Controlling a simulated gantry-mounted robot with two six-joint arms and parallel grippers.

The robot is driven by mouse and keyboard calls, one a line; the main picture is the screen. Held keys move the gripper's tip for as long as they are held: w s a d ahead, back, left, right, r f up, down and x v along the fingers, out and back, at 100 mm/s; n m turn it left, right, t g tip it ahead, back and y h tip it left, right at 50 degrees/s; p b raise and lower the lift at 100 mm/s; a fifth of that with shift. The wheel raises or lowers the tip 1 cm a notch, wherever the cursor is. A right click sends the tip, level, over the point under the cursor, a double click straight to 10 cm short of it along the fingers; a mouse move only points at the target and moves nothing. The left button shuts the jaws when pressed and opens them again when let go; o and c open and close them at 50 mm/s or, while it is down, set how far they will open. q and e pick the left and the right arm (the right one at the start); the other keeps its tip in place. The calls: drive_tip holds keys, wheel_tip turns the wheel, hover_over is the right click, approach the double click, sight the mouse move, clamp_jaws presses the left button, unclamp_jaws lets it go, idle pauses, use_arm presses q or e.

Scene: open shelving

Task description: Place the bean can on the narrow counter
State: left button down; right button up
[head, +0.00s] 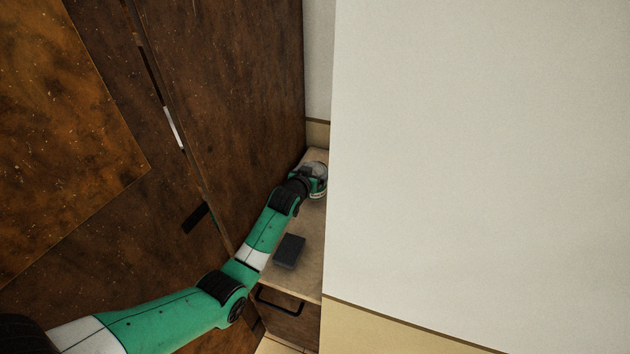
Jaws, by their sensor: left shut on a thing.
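The narrow counter (310,235) is a light wooden strip between the tall brown cabinet and the white wall. My left arm reaches in from the lower left over it. My left gripper (319,181) is at the counter's far part and is shut on a small round thing with a greyish top, which looks like the bean can (313,166). The gripper and wrist hide most of the can. I cannot tell whether its base touches the counter. My right gripper is not in view.
A dark flat box (289,250) lies on the near part of the counter, below my forearm. A drawer with a black handle (279,303) is under the counter's front edge. The brown cabinet (235,90) and white wall (480,150) leave little room at the sides.

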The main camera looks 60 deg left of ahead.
use_arm(q)
drive_tip(key=shift+f+b, duration=0.45)
drive_tip(key=shift+f, duration=1.15)
drive_tip(key=shift+f, duration=0.1)
unclamp_jaws()
drive_tip(key=shift+f, duration=0.1)
